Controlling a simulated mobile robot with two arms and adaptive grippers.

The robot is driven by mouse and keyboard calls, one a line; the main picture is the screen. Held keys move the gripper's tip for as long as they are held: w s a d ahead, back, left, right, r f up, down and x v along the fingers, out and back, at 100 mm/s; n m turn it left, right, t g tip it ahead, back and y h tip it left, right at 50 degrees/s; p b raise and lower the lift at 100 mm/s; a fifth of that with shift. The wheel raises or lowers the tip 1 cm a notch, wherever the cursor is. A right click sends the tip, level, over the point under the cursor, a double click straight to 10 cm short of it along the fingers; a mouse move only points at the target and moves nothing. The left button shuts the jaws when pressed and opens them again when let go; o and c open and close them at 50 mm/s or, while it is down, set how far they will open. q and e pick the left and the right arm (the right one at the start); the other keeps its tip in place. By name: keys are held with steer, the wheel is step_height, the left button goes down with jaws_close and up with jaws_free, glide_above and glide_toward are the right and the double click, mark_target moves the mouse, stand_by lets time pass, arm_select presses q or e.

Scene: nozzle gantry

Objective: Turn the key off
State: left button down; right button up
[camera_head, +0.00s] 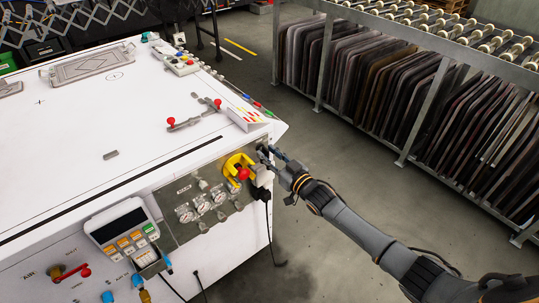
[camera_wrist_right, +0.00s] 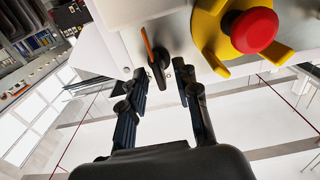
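The small black key (camera_wrist_right: 157,70) shows in the right wrist view, on a pale panel beside a red emergency-stop button (camera_wrist_right: 254,30) with a yellow guard. An orange strip lies along its upper part. My right gripper (camera_wrist_right: 162,84) is open, with its black fingertips apart on either side of the key; I cannot tell whether they touch it. In the head view my right gripper (camera_head: 270,157) is at the machine's right front corner, just right of the yellow guard (camera_head: 233,163), and the key cannot be made out there. My left gripper is not in view.
The white machine (camera_head: 60,150) has gauges (camera_head: 203,204), a keypad display (camera_head: 119,226) and red-knobbed levers on its front and top. A cable hangs below the corner. A rack of dark panels (camera_head: 350,70) stands at the right, across open floor.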

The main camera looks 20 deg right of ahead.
steer(key=shift+s, duration=0.1)
steer(key=v, duration=1.1)
steer(key=shift+s+d, duration=0.15)
steer(key=shift+s, duration=0.25)
steer(key=s+d+f+m+g+h+p, duration=0.15)
steer(key=s+f, duration=0.35)
steer(key=f, duration=0.5)
steer(key=s+d+f+g+h, duration=0.25)
steer(key=s+f, duration=0.25)
steer(key=f, duration=0.5)
steer(key=s+d+f+m+g+h, duration=0.1)
steer(key=s+f+g, duration=0.25)
steer(key=f, duration=0.65)
steer(key=s+a+f+g, duration=0.2)
steer(key=s+f, duration=0.3)
steer(key=s, duration=0.6)
steer(key=s+a+f+g+p, duration=0.1)
steer(key=s+f, duration=0.4)
steer(key=s, duration=0.7)
steer(key=s+a+f+g+h, duration=0.1)
steer(key=s+a+f+g, duration=0.2)
steer(key=s, duration=0.8)
step_height(320, 180, down, 3)
steer(key=shift+s+a+r+n+g, duration=0.15)
steer(key=shift+s+a+n+g, duration=0.25)
steer(key=shift+g, duration=0.85)
